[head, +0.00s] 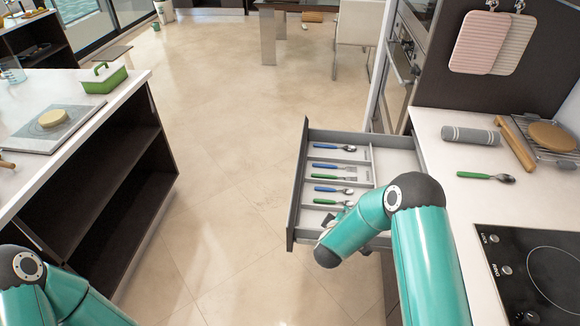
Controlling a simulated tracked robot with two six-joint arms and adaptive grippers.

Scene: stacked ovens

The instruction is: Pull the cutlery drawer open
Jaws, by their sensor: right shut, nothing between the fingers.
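The cutlery drawer (292,205) is pulled out from under the right counter, with its grey front facing left. Its compartments hold several spoons and forks with blue or green handles, such as a blue-handled spoon (335,147). My right arm reaches over the drawer's near end. My right gripper (328,222) is mostly hidden behind my own arm, close to the near part of the drawer front; it is shut and empty. Whether it touches the drawer cannot be told. My left arm shows at the lower left, but its gripper is out of view.
The right counter (430,150) holds a green-handled spoon (486,177), a rolled grey cloth (470,135) and a cooktop (535,265). An oven (398,80) stands behind the drawer. The left island (75,97) has open shelves. The floor (220,170) between is clear.

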